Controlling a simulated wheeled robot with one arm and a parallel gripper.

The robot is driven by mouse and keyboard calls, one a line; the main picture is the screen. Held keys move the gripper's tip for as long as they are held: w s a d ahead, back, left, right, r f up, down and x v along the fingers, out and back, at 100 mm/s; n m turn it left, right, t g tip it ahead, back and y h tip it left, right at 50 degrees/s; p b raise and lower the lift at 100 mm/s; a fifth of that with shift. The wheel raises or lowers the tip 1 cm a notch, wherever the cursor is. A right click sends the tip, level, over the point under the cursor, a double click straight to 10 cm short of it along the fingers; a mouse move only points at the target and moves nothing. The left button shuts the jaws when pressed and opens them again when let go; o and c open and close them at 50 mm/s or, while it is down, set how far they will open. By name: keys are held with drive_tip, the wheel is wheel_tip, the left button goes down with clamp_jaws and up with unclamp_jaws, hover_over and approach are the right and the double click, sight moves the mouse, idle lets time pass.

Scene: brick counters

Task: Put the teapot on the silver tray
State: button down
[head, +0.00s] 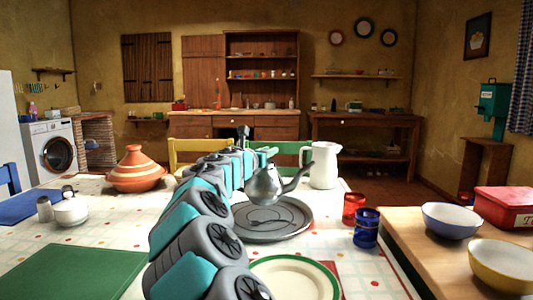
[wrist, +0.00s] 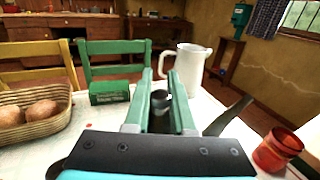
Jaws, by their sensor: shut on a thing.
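The silver teapot (head: 265,187) is upright, its spout pointing right. My gripper (wrist: 160,98) is shut on its top; the green fingers stand either side of a dark part of it in the wrist view. The spout shows there to the right of the fingers (wrist: 229,115). The silver tray (head: 268,230), round and grey, lies on the table. The teapot appears over the tray's back part in the head view; I cannot tell whether its base touches. My arm hides the tray's left edge, and the tray is not seen in the wrist view.
A white pitcher (head: 323,165) stands behind the tray. A red cup (head: 353,207) and a blue cup (head: 366,228) stand to its right. A green-rimmed plate (head: 292,285) is in front. An orange tagine (head: 137,170) is left. The wrist view shows a bread basket (wrist: 60,128) and green box (wrist: 109,91).

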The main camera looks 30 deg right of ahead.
drive_tip(key=shift+w+d+r, duration=0.1)
drive_tip(key=shift+w, duration=0.05)
drive_tip(key=shift+w+d+f, duration=0.1)
drive_tip(key=shift+d+f, duration=0.05)
drive_tip(key=shift+f, duration=1.55)
drive_tip(key=shift+f+b, duration=0.15)
drive_tip(key=shift+b, duration=0.15)
drive_tip(key=c, duration=0.8)
unclamp_jaws()
drive_tip(key=shift+o, duration=0.2)
